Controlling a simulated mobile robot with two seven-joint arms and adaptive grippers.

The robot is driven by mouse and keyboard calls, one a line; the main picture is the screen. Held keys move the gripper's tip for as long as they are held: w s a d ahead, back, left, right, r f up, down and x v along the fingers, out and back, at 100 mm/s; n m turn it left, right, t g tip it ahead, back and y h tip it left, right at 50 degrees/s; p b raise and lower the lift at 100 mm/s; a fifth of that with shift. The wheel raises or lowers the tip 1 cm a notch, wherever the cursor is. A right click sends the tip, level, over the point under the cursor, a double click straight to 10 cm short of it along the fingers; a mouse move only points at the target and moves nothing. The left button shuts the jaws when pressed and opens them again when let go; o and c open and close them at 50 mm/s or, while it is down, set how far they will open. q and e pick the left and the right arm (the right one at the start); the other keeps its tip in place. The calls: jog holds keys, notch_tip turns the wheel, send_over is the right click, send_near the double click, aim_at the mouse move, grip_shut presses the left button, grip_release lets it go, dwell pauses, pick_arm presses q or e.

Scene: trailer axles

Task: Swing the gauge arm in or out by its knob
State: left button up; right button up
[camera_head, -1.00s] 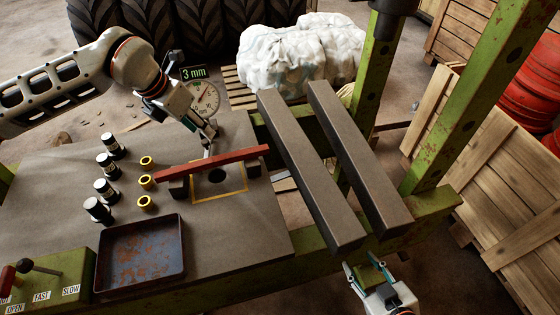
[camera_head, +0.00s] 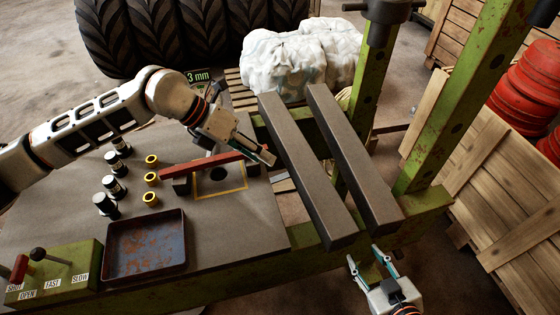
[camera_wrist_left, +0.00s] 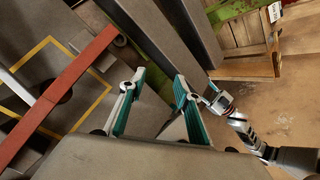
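The green-lit "3 mm" readout (camera_head: 199,75) of the gauge shows above my left arm in the head view. The gauge's round dial, arm and knob cannot be made out; my left arm covers the dial's place. My left gripper (camera_head: 264,153) is over the right end of the red bar (camera_head: 205,164), close to the near grey beam. In the left wrist view its two teal fingers (camera_wrist_left: 159,76) stand apart with nothing between them. My right gripper (camera_head: 364,254) is open and empty, below the beams' near ends; it also shows in the left wrist view (camera_wrist_left: 214,98).
Two long grey beams (camera_head: 305,170) lie right of the table. A rusty tray (camera_head: 145,247), black pins (camera_head: 115,164), yellow rings (camera_head: 151,178) and a lever box (camera_head: 55,270) are on the table's left and front. A green post (camera_head: 470,95) and wooden crates (camera_head: 510,215) stand right.

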pick_arm(q)
jog(key=shift+g+h, duration=0.4)
jog(key=shift+h, duration=0.5)
jog(key=shift+s+d+r+p, duration=0.1)
jog(key=shift+s+d+r, duration=0.15)
jog(key=shift+s+d, duration=0.45)
jog(key=shift+s+d+r+p, duration=0.1)
jog(key=shift+s+d+r, duration=0.25)
jog(key=shift+d, duration=0.5)
jog(key=shift+s+d+r+p, duration=0.1)
jog(key=shift+s+d+r, duration=0.05)
jog(key=shift+s+d, duration=0.6)
jog(key=shift+w, duration=0.1)
